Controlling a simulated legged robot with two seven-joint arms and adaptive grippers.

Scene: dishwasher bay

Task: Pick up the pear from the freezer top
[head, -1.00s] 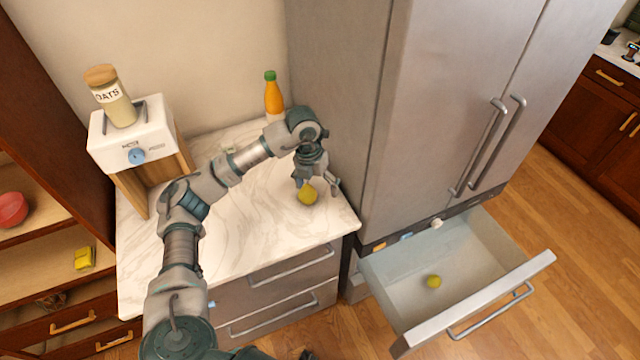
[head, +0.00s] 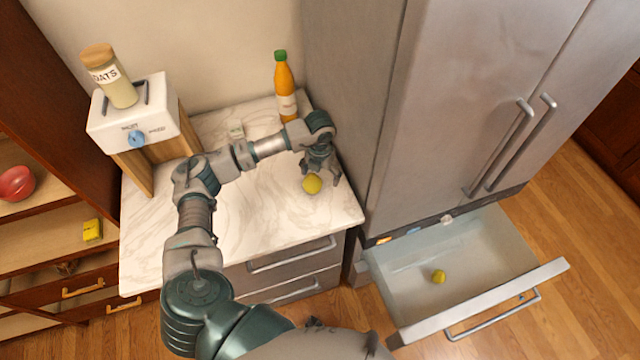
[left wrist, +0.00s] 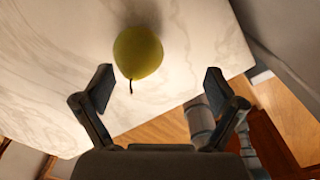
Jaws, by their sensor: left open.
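A yellow-green pear (head: 312,184) rests on the white marble top (head: 250,225), near its right front corner. In the left wrist view the pear (left wrist: 138,52) lies beyond the fingertips, left of the middle, with its dark stem pointing toward my gripper. My left gripper (head: 320,173) is just behind and above the pear, beside the fridge side. In the left wrist view its two fingers (left wrist: 157,78) are spread wide with nothing between them, and the pear is apart from them. My right gripper is not in view.
An orange bottle (head: 285,88) stands at the back of the marble top. A white appliance (head: 132,125) carries an oats jar (head: 112,78). The tall fridge (head: 450,110) borders the right side. Its open drawer (head: 482,322) holds a small yellow-green fruit (head: 438,276). The marble's left front is clear.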

